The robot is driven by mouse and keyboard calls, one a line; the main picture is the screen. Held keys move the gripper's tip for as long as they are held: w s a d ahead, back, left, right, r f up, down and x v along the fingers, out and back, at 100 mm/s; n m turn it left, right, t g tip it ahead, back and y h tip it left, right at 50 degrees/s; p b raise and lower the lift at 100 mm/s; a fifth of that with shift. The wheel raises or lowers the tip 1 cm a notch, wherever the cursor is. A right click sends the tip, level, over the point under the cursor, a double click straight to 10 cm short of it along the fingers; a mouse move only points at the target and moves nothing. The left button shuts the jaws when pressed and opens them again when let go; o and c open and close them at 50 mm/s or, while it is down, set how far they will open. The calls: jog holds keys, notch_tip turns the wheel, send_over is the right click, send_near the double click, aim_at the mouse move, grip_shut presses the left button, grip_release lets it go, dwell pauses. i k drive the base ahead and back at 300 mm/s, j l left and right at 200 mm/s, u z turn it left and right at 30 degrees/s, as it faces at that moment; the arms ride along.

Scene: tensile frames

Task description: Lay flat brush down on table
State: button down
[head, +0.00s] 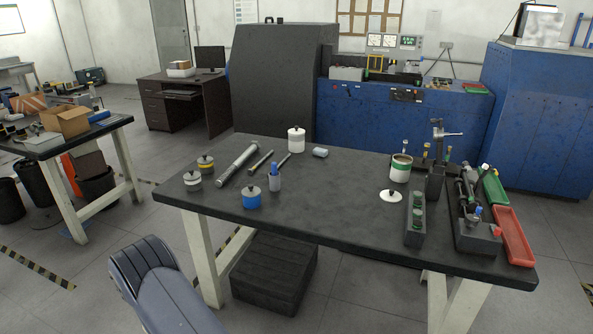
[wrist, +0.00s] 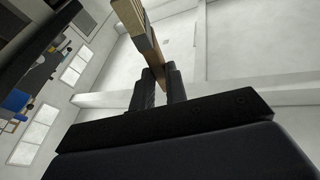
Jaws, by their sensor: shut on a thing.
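In the wrist view, my gripper (wrist: 160,88) is shut on the flat brush (wrist: 138,28), a flat, light-wood-coloured piece. The brush runs up from between the two dark fingers and out of the top of the picture, so its far end is hidden. In the wrist view, pale walls and ceiling lie behind the brush. The dark-topped table (head: 325,205) with pale legs stands in the middle of the head view. Neither my gripper nor the brush shows in the head view.
On the table's left are a long metal cylinder (head: 238,165), small pots, a blue pot (head: 251,198) and a cup holding a blue item (head: 275,178). An open can (head: 400,168), white lid (head: 391,196), racks and red tray (head: 513,237) are right. The middle front is bare.

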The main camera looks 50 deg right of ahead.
aim_at(374, 184)
jog(key=z, duration=1.6)
